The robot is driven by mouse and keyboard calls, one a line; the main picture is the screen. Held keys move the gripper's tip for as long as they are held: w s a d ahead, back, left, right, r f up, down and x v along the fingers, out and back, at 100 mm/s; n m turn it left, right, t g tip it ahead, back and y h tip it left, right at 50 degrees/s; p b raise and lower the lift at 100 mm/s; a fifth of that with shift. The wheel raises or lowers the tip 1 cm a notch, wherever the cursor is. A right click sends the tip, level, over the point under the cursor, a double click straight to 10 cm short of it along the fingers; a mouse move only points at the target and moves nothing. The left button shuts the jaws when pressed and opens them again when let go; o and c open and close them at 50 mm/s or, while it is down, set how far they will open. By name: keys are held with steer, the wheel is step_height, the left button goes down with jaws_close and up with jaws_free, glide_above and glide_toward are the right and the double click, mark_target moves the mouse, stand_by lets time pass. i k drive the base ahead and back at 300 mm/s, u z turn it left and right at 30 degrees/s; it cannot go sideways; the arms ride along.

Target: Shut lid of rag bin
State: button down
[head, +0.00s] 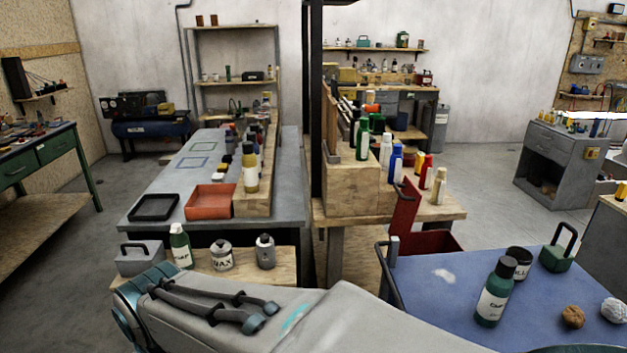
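A red bin (438,241), which looks like the rag bin, stands behind the blue-topped cart, to the right of the wooden bench. Its red lid (403,212) stands raised, tilted up at the bin's left side, so the bin is open. The bin's lower part is hidden behind the cart. What lies inside cannot be made out. My grey arm crosses the bottom of the head view, but my gripper is out of the picture.
The blue-topped cart (450,289) stands in front of the bin, holding a green bottle (494,293), a dark jar (519,262), a green weight-like block (557,257) and crumpled balls. A black post (316,110) rises by the wooden bench. Open floor lies at the right.

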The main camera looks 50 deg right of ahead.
mark_target(406, 210)
steer(key=z, duration=0.8)
steer(key=i, duration=0.95)
steer(key=z, duration=0.95)
